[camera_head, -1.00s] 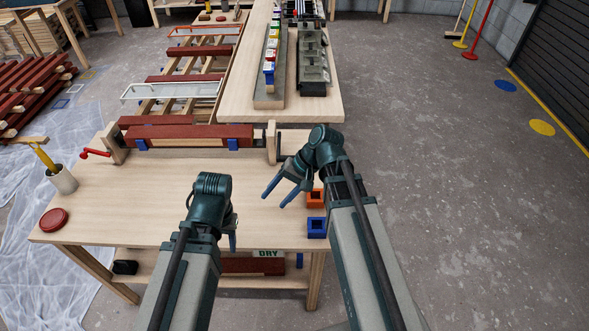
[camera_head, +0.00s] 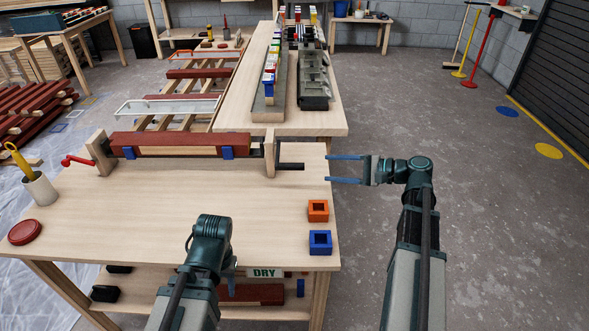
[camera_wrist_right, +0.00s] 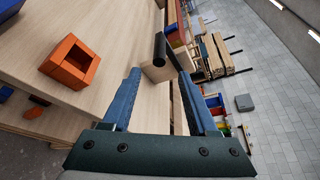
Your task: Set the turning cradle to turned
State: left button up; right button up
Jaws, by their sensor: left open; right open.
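The turning cradle stands along the back of the near table in the head view. It has a left wooden post (camera_head: 97,152) with a red crank (camera_head: 77,161), a right wooden post (camera_head: 268,154) and a black bar (camera_head: 291,166) sticking out to the right. A red-painted batten (camera_head: 185,139) lies level in its blue clamps (camera_head: 228,153). My right gripper (camera_head: 328,168) is open, just right of the bar's end and apart from it. In the right wrist view the bar (camera_wrist_right: 160,46) lies ahead, between the finger lines. My left gripper (camera_head: 230,270) is open, low at the table's front edge.
An orange square block (camera_head: 318,211) and a blue one (camera_head: 320,243) stand at the table's right edge. A cup with a yellow-handled tool (camera_head: 39,189) and a red disc (camera_head: 25,232) are at the left. The middle of the tabletop is clear.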

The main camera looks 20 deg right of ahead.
aim_at(294, 167)
jog(key=b+x, duration=0.2)
jog(key=x, duration=1)
jog(key=shift+a+f, duration=0.1)
jog(key=shift+f, duration=0.05)
grip_shut()
dwell(1.0)
